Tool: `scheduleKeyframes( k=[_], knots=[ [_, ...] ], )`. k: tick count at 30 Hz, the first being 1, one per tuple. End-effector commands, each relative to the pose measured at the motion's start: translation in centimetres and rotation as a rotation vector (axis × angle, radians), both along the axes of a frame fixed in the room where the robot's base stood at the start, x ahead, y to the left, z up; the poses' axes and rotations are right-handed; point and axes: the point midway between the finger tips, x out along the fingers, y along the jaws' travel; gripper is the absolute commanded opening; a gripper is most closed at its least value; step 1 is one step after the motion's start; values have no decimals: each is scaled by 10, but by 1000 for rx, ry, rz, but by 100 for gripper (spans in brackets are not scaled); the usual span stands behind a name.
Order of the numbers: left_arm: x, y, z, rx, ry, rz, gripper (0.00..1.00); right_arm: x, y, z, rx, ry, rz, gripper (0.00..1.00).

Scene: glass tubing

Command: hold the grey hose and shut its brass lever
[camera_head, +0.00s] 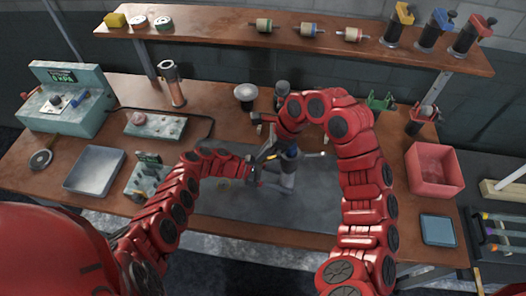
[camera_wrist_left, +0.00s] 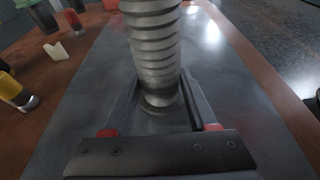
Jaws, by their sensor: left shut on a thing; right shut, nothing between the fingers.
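The grey hose (camera_head: 287,178) stands over the dark mat in the middle of the bench. In the left wrist view the ribbed grey hose (camera_wrist_left: 153,45) rises between the fingers of my left gripper (camera_wrist_left: 160,105). My left gripper (camera_head: 256,179) comes in from the left in the head view and is shut on the hose low down. My right gripper (camera_head: 266,155) is just above it, shut and empty, close to the hose's upper part. A small yellowish tip shows right of the hose top; I cannot tell whether it is the brass lever. The lever's position is unclear.
The dark mat (camera_head: 235,221) is mostly clear. A red bin (camera_head: 434,170) and blue tray (camera_head: 438,230) are at the right. A copper-coloured cylinder (camera_head: 173,86) and white-topped cup (camera_head: 246,94) stand behind. A metal tray (camera_head: 94,170) lies at the left.

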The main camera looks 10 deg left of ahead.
Motion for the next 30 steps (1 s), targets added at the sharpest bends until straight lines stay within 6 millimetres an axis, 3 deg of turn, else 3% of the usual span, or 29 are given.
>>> scheduleKeyframes(
  k=[30],
  knots=[
    [0,0,0,1,0,0,27,0,0,-10,-120,-13,0,0]
  ],
)
